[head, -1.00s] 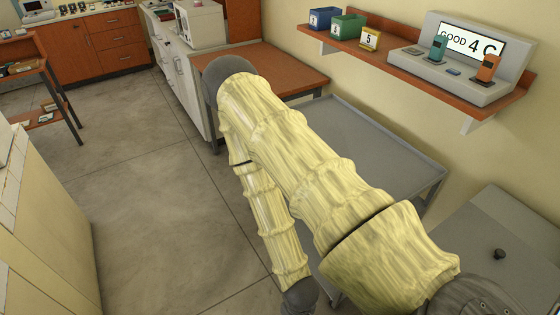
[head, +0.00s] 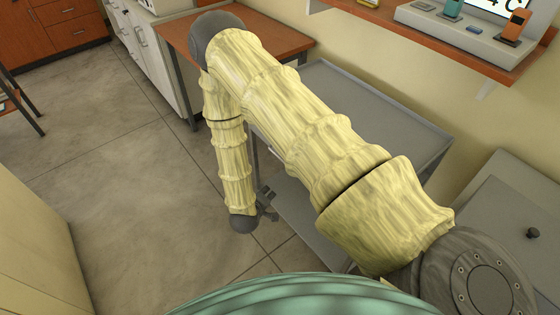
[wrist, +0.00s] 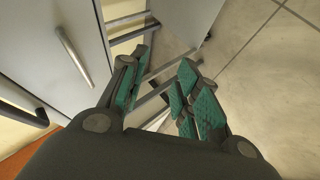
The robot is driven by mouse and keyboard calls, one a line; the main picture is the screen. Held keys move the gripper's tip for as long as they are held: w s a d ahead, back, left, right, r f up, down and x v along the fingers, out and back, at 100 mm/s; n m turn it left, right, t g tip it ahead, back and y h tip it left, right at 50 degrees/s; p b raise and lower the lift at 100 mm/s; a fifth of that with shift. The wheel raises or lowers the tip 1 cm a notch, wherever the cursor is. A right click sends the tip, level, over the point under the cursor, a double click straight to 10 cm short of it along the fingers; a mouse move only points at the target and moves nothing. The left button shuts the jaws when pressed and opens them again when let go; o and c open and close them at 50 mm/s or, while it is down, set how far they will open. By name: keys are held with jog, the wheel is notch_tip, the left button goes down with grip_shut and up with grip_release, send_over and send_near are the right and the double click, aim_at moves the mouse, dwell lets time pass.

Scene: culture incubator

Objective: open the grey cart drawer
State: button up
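The grey cart (head: 370,115) stands against the wall, with a tray-like top and a lower shelf (head: 305,215). Its drawer front cannot be made out in the head view. My gripper (head: 268,203) hangs beside the cart's near left side, below the top, and is small and partly hidden by my wrist. In the wrist view, a grey panel (wrist: 50,35) with a metal bar handle (wrist: 75,57) lies left of my gripper; I cannot tell for certain that it is the drawer. My gripper (wrist: 167,65) is open and empty, its green-padded fingers apart and clear of the handle.
A brown-topped table (head: 270,40) and white cabinets (head: 150,60) stand behind the cart. A wall shelf (head: 440,40) hangs above it. A grey box with a black knob (head: 532,232) is at right. The tiled floor (head: 120,190) at left is clear.

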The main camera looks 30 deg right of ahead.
jog(key=w+d+r+m+g+h+b, duration=0.1)
jog(key=w+d+r+g+h+b, duration=0.2)
jog(key=w+r+g+h, duration=0.35)
jog(key=shift+t+h, duration=0.45)
jog(key=shift+h, duration=0.2)
jog(key=p+x, duration=0.1)
jog(key=x, duration=0.2)
jog(key=w+p+x, duration=0.1)
jog(key=x, duration=0.2)
jog(key=p+x, duration=0.1)
jog(key=x, duration=0.3)
jog(key=shift+w+r, duration=0.25)
jog(key=shift+w, duration=0.15)
grip_shut()
